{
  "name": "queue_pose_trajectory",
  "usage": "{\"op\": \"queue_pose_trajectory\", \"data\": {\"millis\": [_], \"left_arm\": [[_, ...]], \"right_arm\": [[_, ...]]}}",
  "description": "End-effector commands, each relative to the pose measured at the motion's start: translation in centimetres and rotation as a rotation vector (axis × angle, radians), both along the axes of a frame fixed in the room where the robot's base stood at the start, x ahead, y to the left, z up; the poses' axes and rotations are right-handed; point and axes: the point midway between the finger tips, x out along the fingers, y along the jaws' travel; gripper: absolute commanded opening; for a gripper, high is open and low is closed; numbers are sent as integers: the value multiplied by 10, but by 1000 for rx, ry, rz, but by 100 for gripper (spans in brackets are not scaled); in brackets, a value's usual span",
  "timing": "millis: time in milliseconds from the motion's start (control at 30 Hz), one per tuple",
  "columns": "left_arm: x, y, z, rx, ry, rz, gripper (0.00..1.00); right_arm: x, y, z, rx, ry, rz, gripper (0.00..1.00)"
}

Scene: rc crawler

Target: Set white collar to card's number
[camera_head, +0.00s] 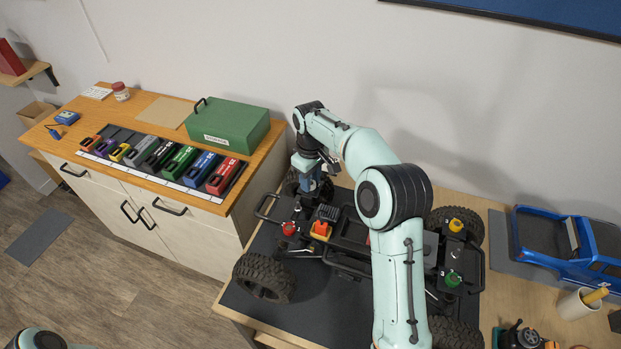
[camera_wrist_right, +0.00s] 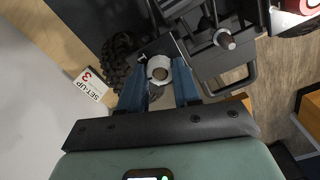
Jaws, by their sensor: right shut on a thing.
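My right gripper (camera_head: 312,186) reaches down at the far left corner of the crawler chassis (camera_head: 350,230). In the right wrist view its two blue fingers (camera_wrist_right: 160,82) are shut on the white collar (camera_wrist_right: 159,68), one finger on each side. The collar is a white ring with a darker centre; any marks on it are too small to read. A white card (camera_wrist_right: 90,84) beside the chassis reads "SET-UP" with a red 3. The collar and card cannot be made out in the head view. My left gripper is out of view.
A black tyre (camera_wrist_right: 120,58) lies close to the fingers. A wooden cabinet (camera_head: 150,108) at left carries a row of coloured cases and a green box (camera_head: 228,125). A blue truck body (camera_head: 570,250) and a pen cup (camera_head: 578,304) sit at right.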

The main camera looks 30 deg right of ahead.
Motion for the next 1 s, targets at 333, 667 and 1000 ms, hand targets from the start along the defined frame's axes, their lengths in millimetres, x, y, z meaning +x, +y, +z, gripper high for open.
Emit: {"op": "queue_pose_trajectory", "data": {"millis": [333,667,1000], "left_arm": [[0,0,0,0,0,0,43],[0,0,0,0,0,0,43],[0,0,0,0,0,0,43]], "right_arm": [[0,0,0,0,-1,-288,2],[0,0,0,1,-1,-596,2],[0,0,0,1,-1,-841,2]]}}
